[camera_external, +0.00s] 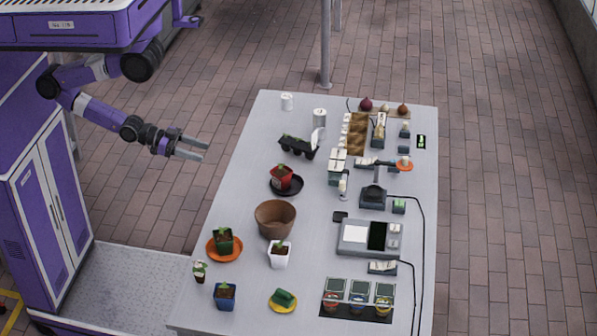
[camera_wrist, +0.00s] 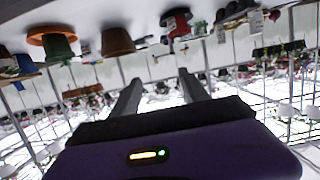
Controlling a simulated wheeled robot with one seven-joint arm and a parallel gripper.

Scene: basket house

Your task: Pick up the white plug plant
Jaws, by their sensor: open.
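A small plant with pale, whitish leaves or blooms on a bare dark plug (camera_external: 199,271) stands at the table's near left corner; it looks like the white plug plant. A white square pot with a green seedling (camera_external: 280,255) stands to its right, beyond the orange saucer. My gripper (camera_external: 204,151) is open and empty, off the table's left edge, well beyond the plug plant and far from it. In the wrist view my gripper's two fingers (camera_wrist: 160,82) are apart with nothing between them. I cannot make out the plug plant for sure in the wrist view.
The grey table (camera_external: 232,185) also carries an orange saucer (camera_external: 211,256) with a green pot, a blue pot (camera_external: 225,298), a brown pot (camera_external: 275,219), a red pot (camera_external: 283,178) and a scale (camera_external: 360,252). The brown pot also shows in the wrist view (camera_wrist: 117,42). The table's left strip is mostly clear.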

